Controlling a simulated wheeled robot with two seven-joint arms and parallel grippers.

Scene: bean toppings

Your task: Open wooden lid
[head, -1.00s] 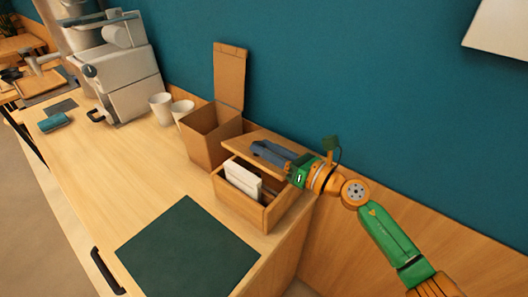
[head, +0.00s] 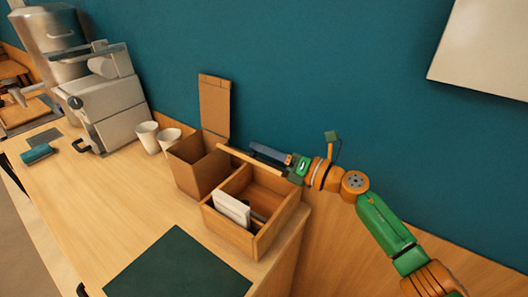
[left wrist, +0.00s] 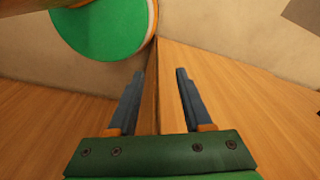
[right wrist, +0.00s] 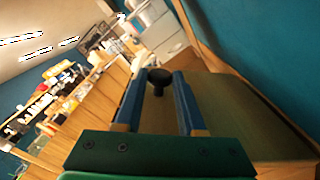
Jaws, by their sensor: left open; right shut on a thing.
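The wooden box (head: 226,232) stands near the counter's right end, with white packets (head: 232,208) inside at its left. Its wooden lid (head: 248,159) is swung up at the back and seen nearly edge-on, so the inside is visible. My right gripper (head: 268,152) is behind the lid's upper part. In the right wrist view my right gripper (right wrist: 158,82) is shut on the lid's dark knob (right wrist: 159,76), and the lid face (right wrist: 235,110) fills the right side. My left gripper (left wrist: 157,75) is open and empty, with a wooden edge behind it; it is outside the head view.
A brown cardboard box (head: 196,166) with its flap up stands close to the left of the wooden box. White cups (head: 148,136) and a grey machine (head: 108,105) are farther left. A dark green mat (head: 180,268) lies in front. The teal wall (head: 300,70) is behind.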

